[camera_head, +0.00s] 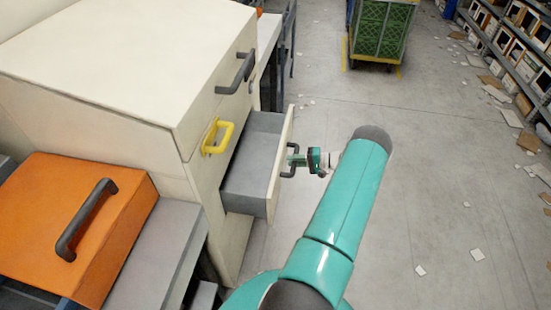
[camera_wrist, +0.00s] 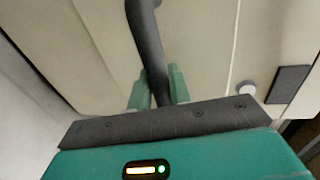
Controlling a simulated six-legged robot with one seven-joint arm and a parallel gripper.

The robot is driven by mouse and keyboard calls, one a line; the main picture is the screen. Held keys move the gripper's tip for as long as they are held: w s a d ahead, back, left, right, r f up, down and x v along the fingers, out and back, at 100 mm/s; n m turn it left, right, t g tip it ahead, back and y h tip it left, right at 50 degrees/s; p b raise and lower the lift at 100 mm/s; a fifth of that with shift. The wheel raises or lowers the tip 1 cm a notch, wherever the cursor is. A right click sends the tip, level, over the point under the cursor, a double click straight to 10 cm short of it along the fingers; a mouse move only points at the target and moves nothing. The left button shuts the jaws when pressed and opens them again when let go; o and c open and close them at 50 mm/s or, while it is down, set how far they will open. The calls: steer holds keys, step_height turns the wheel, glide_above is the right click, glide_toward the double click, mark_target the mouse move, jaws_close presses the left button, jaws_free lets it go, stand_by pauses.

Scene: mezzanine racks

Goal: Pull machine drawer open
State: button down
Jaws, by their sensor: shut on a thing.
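The machine (camera_head: 130,65) is a large cream cabinet at the left of the head view. Its drawer (camera_head: 257,150) is pulled well out, and its grey inside shows empty. My gripper (camera_head: 295,160) is at the drawer's front, shut on the dark drawer handle (camera_head: 286,168). In the wrist view the dark handle bar (camera_wrist: 148,45) runs down between the two green fingers of my gripper (camera_wrist: 158,90). The cream drawer front (camera_wrist: 90,40) lies behind it.
A yellow handle (camera_head: 217,136) and a dark handle (camera_head: 236,74) are on the machine's front. An orange box (camera_head: 125,225) stands at the lower left. A green crate cart (camera_head: 382,28) stands at the back. The floor (camera_head: 440,190) at right is mostly clear, with scattered paper scraps.

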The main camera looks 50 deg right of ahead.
steer(key=v, duration=0.2)
steer(key=f+v, duration=0.1)
steer(key=v, duration=0.2)
steer(key=shift+s+d, duration=0.1)
steer(key=c, duration=1.3)
jaws_free()
steer(key=shift+c, duration=0.2)
steer(key=shift+s, duration=0.1)
steer(key=v, duration=1.3)
steer(key=shift+s+d, duration=0.25)
